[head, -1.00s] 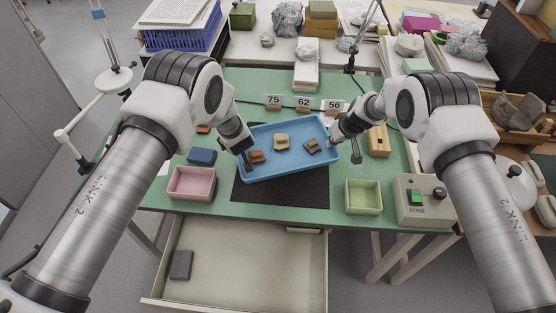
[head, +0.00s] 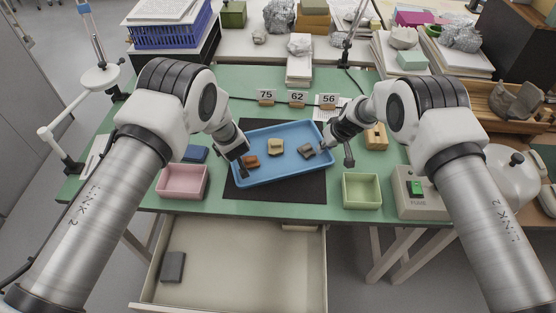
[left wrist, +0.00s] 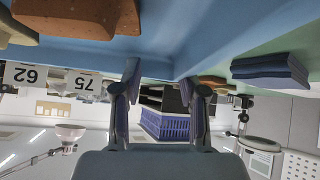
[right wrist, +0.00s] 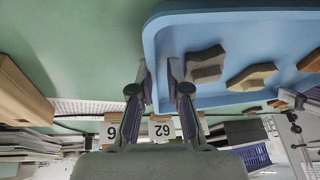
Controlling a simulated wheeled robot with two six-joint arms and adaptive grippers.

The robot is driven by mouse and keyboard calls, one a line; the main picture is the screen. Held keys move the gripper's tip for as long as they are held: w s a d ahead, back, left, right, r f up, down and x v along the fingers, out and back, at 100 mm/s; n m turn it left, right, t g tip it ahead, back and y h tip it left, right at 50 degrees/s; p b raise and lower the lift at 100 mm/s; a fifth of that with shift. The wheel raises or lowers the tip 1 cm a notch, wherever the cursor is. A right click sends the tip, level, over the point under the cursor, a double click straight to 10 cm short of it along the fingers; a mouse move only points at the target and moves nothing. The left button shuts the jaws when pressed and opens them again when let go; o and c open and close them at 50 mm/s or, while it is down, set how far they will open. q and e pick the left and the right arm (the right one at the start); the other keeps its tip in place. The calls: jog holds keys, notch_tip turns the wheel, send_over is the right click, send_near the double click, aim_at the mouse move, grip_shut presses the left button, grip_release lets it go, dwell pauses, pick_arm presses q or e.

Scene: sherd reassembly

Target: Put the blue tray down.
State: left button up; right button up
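The blue tray (head: 285,178) lies flat over the black mat (head: 300,193), apparently resting on it. It holds an orange-brown sherd (head: 251,161), a tan sherd (head: 276,147) and a grey sherd (head: 306,151). My left gripper (head: 235,167) is at the tray's left end, its fingers (left wrist: 160,85) apart on either side of the wall. My right gripper (head: 337,153) is at the right end, its fingers (right wrist: 160,82) apart around the rim with a narrower gap. The tray's underside is hidden.
A pink box (head: 183,196) stands front left and a green box (head: 361,205) front right. Number cards (head: 297,97) stand behind the tray. An open drawer (head: 235,270) with a dark block (head: 172,267) juts out in front.

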pick_arm(q)
jog(key=shift+o, duration=0.8)
jog(key=shift+d+r, duration=0.15)
pick_arm(e)
jog(key=shift+o, duration=0.9)
jog(key=shift+a+r, duration=0.1)
jog(key=shift+a, duration=0.1)
pick_arm(q)
jog(key=shift+s, duration=0.1)
pick_arm(e)
jog(key=shift+d+r, duration=0.1)
pick_arm(q)
jog(key=shift+r, duration=0.1)
pick_arm(e)
jog(key=shift+d+r, duration=0.1)
jog(key=shift+d, duration=0.05)
pick_arm(q)
jog(key=v, duration=1.1)
jog(key=shift+s+r, duration=0.25)
jog(key=shift+s, duration=0.1)
pick_arm(e)
jog(key=v, duration=1.1)
jog(key=shift+s+r, duration=0.25)
jog(key=shift+r, duration=0.1)
jog(key=shift+d, duration=0.1)
